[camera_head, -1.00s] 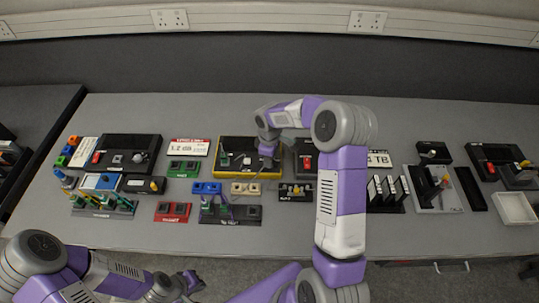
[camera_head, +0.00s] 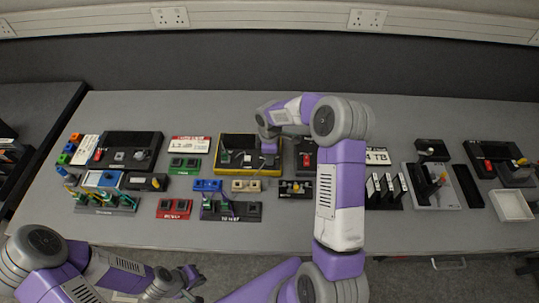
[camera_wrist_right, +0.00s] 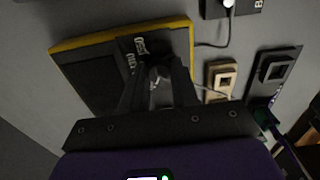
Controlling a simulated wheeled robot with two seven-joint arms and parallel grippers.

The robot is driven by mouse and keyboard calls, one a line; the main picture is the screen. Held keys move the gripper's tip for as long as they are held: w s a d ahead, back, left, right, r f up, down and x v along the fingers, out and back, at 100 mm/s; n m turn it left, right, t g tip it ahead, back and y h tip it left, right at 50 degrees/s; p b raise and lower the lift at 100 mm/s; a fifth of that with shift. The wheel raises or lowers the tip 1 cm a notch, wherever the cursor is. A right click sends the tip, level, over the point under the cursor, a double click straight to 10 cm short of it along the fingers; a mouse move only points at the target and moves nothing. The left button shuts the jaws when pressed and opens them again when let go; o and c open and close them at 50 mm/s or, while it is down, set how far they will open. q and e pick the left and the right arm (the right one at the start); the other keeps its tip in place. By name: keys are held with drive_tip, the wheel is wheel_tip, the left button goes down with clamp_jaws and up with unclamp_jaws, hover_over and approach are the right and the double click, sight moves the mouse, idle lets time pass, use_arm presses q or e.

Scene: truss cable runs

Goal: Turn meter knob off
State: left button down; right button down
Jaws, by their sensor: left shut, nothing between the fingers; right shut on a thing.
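The meter (camera_head: 232,146) is a dark box with a yellow rim, lying at the middle of the bench. In the right wrist view its yellow-edged dark body (camera_wrist_right: 90,72) lies under the fingers. My right gripper (camera_head: 267,156) is over the right part of the meter. In the wrist view its fingers (camera_wrist_right: 160,78) are shut on a small dark part of the meter's face, which appears to be the knob; the fingers hide most of it, so its setting cannot be read. My left gripper (camera_head: 190,281) is shut and empty in front of the bench, low in the head view.
Red blocks (camera_head: 174,208), a tan socket block (camera_head: 246,186) and a dark connector panel (camera_head: 231,211) lie in front of the meter. A cable runs from the meter's side in the wrist view. A white tray (camera_head: 512,205) is at the right. The bench's front strip is clear.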

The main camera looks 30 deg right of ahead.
drive_tip(key=c, duration=0.9)
unclamp_jaws()
drive_tip(key=shift+o, duration=0.2)
drive_tip(key=shift+r, duration=0.1)
wheel_tip(320, 180, up, 7)
drive_tip(key=shift+r+p, duration=0.2)
drive_tip(key=shift+p, duration=0.4)
